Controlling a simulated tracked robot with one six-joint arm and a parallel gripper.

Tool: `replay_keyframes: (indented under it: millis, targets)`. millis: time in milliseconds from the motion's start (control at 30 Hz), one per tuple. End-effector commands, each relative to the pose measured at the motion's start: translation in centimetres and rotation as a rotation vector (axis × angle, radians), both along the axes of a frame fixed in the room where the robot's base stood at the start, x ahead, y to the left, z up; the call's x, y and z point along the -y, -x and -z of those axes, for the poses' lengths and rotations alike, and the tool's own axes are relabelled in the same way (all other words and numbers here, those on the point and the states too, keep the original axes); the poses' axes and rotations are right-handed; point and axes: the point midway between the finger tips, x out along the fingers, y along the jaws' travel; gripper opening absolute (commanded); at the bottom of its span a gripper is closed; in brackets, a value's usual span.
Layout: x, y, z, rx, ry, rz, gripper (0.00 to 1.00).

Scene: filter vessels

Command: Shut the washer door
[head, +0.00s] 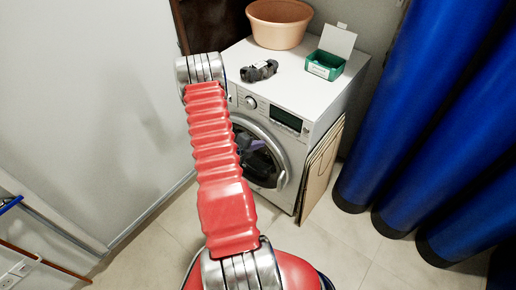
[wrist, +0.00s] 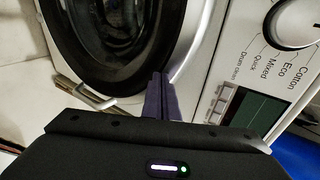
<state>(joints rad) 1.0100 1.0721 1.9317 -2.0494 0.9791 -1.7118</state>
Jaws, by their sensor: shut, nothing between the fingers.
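The white washer (head: 270,112) stands against the wall in the head view.
On the washer top are a tan basin (head: 279,25), a dark tool-like item (head: 258,71) and an open green box (head: 325,66). Folded cardboard (head: 321,168) leans at the washer's right side. Blue curtains (head: 420,130) hang at right. The tiled floor in front is clear.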

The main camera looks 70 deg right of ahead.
Motion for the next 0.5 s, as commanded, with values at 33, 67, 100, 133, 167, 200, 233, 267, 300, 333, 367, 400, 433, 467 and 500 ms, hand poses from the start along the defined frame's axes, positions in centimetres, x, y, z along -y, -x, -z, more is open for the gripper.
replay_keyframes:
  millis: [33, 67, 100, 133, 167, 200, 233, 267, 300, 333, 367, 400, 433, 467, 500]
  targets:
    - [0.25, -0.20, 0.01, 0.000, 0.000, -0.007, 0.00]
    - [0.37, -0.31, 0.01, 0.001, 0.000, -0.010, 0.00]
    - [0.54, -0.43, 0.01, 0.001, 0.001, -0.014, 0.00]
    - [0.65, -0.48, 0.00, 0.001, 0.001, -0.016, 0.00]
    - [0.75, -0.52, -0.01, 0.001, 0.001, -0.019, 0.00]
    - [0.88, -0.55, -0.02, 0.001, 0.002, -0.020, 0.00]
    - [0.97, -0.55, -0.03, 0.003, 0.002, -0.020, 0.00]
    - [1.03, -0.52, -0.04, 0.002, 0.003, -0.020, 0.00]
    - [1.06, -0.47, -0.03, 0.002, 0.002, -0.019, 0.00]
    - [1.07, -0.45, -0.02, 0.002, 0.002, -0.019, 0.00]
    - [1.08, -0.45, -0.02, 0.002, 0.002, -0.019, 0.00]
    - [1.08, -0.45, 0.00, 0.001, 0.002, -0.020, 0.00]
    - [1.09, -0.45, 0.01, 0.002, 0.002, -0.020, 0.00]
    - [1.08, -0.45, 0.02, 0.002, 0.002, -0.020, 0.00]
    - [1.08, -0.45, 0.03, 0.002, 0.002, -0.020, 0.00]
